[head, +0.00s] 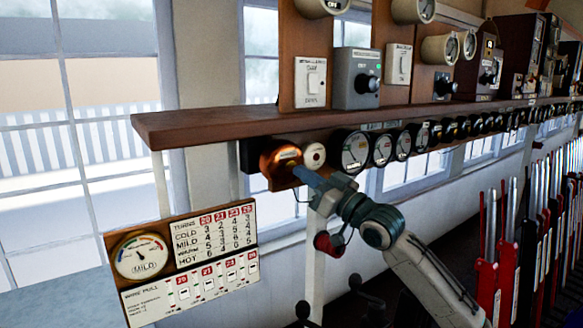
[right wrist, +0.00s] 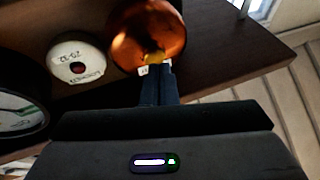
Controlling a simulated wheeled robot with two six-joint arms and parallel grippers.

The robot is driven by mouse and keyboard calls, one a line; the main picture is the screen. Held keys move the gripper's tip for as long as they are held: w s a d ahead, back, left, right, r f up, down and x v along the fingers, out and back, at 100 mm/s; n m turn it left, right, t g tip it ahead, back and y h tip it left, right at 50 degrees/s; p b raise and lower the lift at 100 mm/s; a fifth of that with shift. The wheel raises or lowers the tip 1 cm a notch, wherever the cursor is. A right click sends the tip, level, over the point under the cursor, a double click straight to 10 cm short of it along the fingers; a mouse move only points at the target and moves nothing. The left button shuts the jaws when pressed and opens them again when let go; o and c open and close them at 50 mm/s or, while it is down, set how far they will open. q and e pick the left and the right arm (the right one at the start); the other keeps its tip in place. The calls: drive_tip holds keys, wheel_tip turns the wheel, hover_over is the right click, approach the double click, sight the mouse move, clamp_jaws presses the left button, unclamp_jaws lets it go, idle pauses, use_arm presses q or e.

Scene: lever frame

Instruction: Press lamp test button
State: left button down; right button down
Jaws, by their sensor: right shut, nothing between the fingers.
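Under the wooden shelf, a copper-coloured dome (head: 279,164) sits beside a round white fitting (head: 314,155) with a small dark red centre. I cannot read a lamp test label on either. My right gripper (head: 299,172) is shut and empty, its fingertips at the right side of the dome. In the right wrist view, the shut fingertips (right wrist: 155,74) point at the lower edge of the dome (right wrist: 148,30), by a small yellow part and a white tag. I cannot tell whether they touch. The white fitting (right wrist: 78,62) is to their left. My left gripper is out of view.
The shelf (head: 200,124) runs above my right gripper, with switch boxes (head: 357,78) on it. A row of dials (head: 354,150) continues to the right. A chart board (head: 185,262) stands lower left. Red and white levers (head: 497,260) fill the right side.

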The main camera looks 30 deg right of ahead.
idle(0.3)
drive_tip(key=shift+w+r+p, duration=0.1)
drive_tip(key=shift+w+p, duration=0.25)
drive_tip(key=shift+w, duration=0.4)
drive_tip(key=shift+s, duration=0.85)
drive_tip(key=s+b, duration=0.1)
drive_tip(key=b, duration=0.1)
drive_tip(key=s+b, duration=0.4)
drive_tip(key=shift+d, duration=0.25)
drive_tip(key=shift+b, duration=0.3)
